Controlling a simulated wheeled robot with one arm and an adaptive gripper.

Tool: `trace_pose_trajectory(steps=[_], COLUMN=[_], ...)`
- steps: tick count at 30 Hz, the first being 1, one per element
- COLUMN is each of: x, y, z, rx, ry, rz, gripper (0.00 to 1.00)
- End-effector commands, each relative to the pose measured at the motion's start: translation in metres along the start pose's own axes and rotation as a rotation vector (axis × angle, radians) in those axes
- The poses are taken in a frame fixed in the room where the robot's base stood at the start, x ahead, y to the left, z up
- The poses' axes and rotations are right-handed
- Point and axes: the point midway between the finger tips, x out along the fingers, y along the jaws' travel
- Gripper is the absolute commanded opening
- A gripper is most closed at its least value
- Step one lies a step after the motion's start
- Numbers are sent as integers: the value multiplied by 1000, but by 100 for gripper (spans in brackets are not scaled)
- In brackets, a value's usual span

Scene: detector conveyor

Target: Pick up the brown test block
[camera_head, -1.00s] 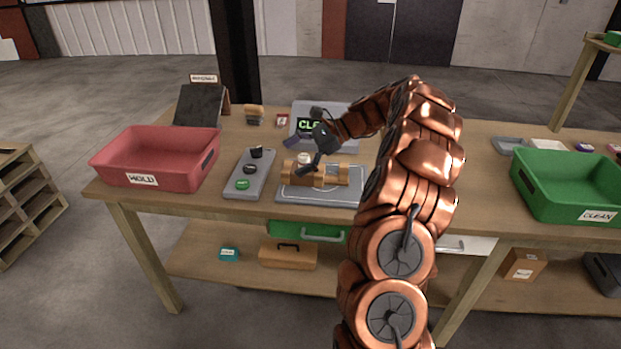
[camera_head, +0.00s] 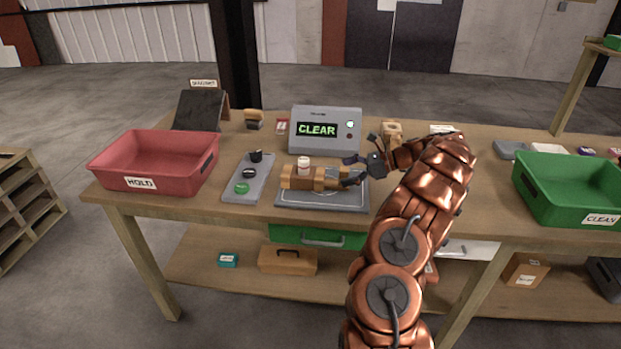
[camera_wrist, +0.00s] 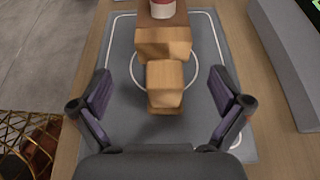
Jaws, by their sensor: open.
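The brown test block (camera_head: 318,181) lies on a grey mat (camera_head: 292,201) at the table's front. It looks stepped; I cannot tell whether it is one piece or several. A white jar with a red band (camera_head: 303,165) stands on its left part. My gripper (camera_head: 351,170) is at the block's right end, fingers pointing left. In the wrist view, my gripper (camera_wrist: 165,100) is open, with the block's near part (camera_wrist: 165,82) between the spread fingers and clear space on both sides. The jar (camera_wrist: 162,9) is cut off at the top.
A grey device (camera_head: 325,115) reading CLEAR stands behind the mat. A button panel (camera_head: 246,191) is left of it. A red HOLD bin (camera_head: 120,169) is at the left, a green CLEAN bin (camera_head: 555,205) at the right. Small items sit along the back.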

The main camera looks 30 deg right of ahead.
Motion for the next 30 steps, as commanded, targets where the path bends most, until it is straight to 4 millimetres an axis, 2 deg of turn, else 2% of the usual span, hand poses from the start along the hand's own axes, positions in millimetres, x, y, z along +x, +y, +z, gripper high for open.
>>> trace_pose_trajectory(steps=[5,14,21,23,30], x=[11,49,53,53,53], y=[-2,-5,-5,-5,-5], z=[2,4,3,3,3], rx=[2,1,-1,0,0], ry=[0,0,0,0,0], rz=[1,0,-1,0,0], gripper=[100,100,100,96,71])
